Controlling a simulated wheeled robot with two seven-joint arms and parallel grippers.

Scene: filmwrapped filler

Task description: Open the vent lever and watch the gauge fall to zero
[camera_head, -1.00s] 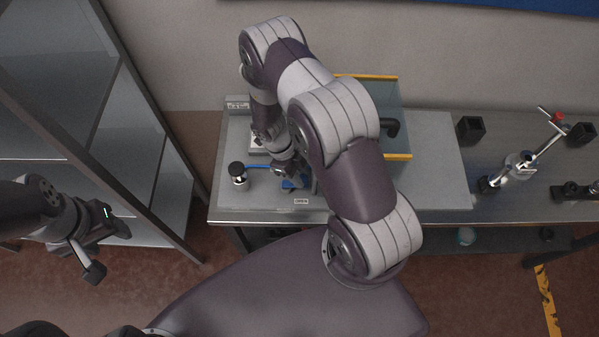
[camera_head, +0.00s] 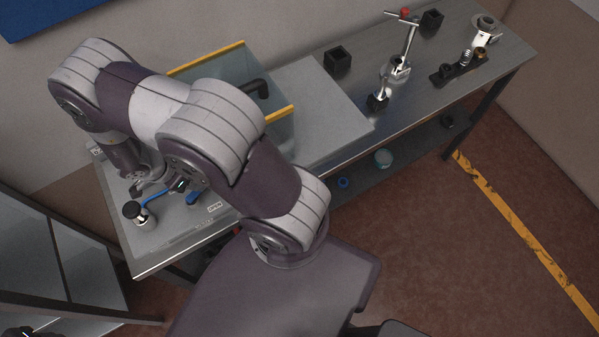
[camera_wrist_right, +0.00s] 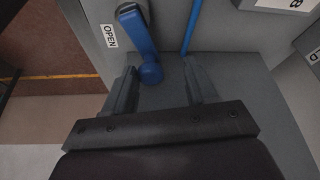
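The blue vent lever (camera_head: 195,198) sits on the grey panel, left of the OPEN label (camera_head: 214,207). In the right wrist view the lever (camera_wrist_right: 140,38) ends in a round blue knob, and the OPEN label (camera_wrist_right: 109,37) lies beside it. My right gripper (camera_head: 178,187) is at the lever. In the wrist view my right gripper (camera_wrist_right: 161,88) is open, its fingers on either side of the knob with gaps showing. No gauge face or needle can be read. Only a dark part of my left arm shows at the bottom-left corner; its gripper is not visible.
A blue tube (camera_head: 155,195) runs to a black-topped metal fitting (camera_head: 135,213) left of the lever. A clear yellow-edged guard (camera_head: 280,118) stands behind my right arm. A clamp stand (camera_head: 398,68) and black blocks occupy the right bench. A metal shelf (camera_head: 85,262) stands at left.

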